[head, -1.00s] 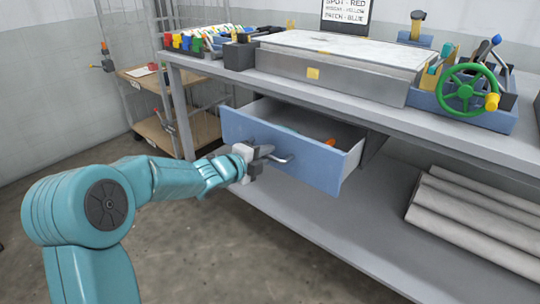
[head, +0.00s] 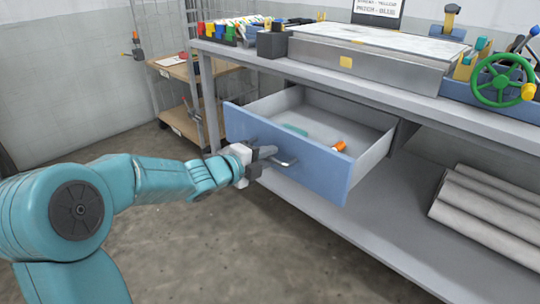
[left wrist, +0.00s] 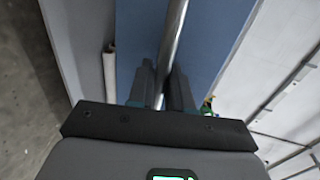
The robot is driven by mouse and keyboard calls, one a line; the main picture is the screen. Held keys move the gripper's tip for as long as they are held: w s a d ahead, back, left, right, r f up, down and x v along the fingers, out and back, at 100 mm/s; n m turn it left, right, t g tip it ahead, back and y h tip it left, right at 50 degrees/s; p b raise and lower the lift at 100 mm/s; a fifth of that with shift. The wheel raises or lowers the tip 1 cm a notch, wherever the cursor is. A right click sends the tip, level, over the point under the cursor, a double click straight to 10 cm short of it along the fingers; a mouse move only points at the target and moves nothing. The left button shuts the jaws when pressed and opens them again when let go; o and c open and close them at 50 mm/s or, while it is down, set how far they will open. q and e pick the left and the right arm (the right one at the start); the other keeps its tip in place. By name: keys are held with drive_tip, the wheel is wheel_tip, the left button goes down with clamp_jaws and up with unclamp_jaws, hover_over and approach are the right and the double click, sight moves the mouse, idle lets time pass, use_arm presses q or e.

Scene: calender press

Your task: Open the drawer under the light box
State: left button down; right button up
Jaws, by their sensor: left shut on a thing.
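The blue-fronted drawer (head: 300,165) under the light box (head: 370,55) stands well out from the bench, its grey inside open to view. A green item (head: 295,130) and an orange item (head: 340,146) lie in it. My left gripper (head: 268,160) is shut on the metal bar handle (head: 287,163) on the drawer front. In the left wrist view the handle (left wrist: 174,35) runs between the two fingers of the gripper (left wrist: 162,90), with the blue drawer front (left wrist: 215,30) behind it. My right gripper is not in view.
The grey bench (head: 440,105) has a lower shelf (head: 370,225) with several pale rolls (head: 490,210) at its right. A green handwheel (head: 503,80) stands on the bench at the right. A wooden-shelved cart (head: 185,122) stands behind at the left. The floor in front is clear.

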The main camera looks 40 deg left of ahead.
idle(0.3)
use_arm(q)
drive_tip(key=c, duration=1.2)
unclamp_jaws()
drive_tip(key=shift+s, duration=0.1)
drive_tip(key=p+v, duration=0.3)
drive_tip(key=v, duration=1.3)
drive_tip(key=shift+p, duration=0.35)
drive_tip(key=shift+s+a, duration=0.1)
